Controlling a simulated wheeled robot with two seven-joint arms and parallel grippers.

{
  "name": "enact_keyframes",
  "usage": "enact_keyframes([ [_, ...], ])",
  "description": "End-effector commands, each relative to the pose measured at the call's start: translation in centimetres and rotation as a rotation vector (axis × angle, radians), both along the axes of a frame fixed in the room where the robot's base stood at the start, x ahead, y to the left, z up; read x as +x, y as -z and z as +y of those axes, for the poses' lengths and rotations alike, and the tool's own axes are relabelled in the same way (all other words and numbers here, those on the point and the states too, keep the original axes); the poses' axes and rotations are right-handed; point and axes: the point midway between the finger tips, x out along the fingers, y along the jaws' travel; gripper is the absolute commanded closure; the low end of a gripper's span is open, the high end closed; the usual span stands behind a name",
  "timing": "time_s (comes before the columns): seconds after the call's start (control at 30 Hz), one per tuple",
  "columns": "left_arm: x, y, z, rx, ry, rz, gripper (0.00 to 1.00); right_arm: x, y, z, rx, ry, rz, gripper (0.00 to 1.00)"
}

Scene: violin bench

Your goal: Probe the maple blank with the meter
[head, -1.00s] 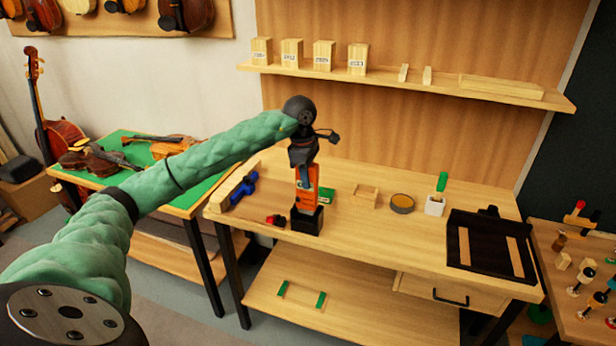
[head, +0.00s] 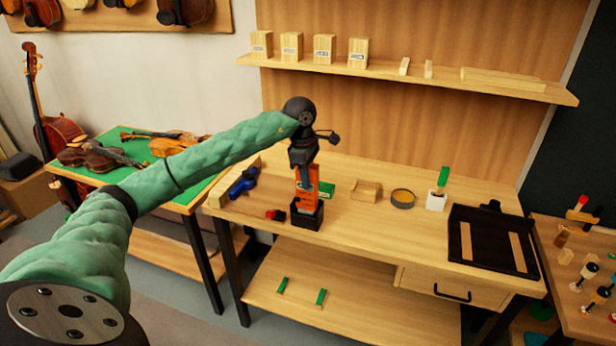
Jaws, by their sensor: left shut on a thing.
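The orange meter (head: 305,194) stands upright in the front middle of the bench, its lower end in a small black holder (head: 307,216). My left gripper (head: 304,180) comes down over the meter from above and is shut on its top. The gripper covers part of the meter, and the meter's face is too small to read. Several pale wood blocks with labels (head: 324,48) stand on the wall shelf. I cannot tell which wood piece is the maple blank. My right gripper is not in view.
The bench front right of the holder is clear.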

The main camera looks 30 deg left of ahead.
Motion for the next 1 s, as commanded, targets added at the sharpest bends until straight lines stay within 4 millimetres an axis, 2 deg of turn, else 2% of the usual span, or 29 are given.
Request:
enact_keyframes([
  [1.0, 0.0, 2.5, 0.0, 0.0, 0.0, 0.0, 1.0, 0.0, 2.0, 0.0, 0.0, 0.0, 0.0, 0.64],
])
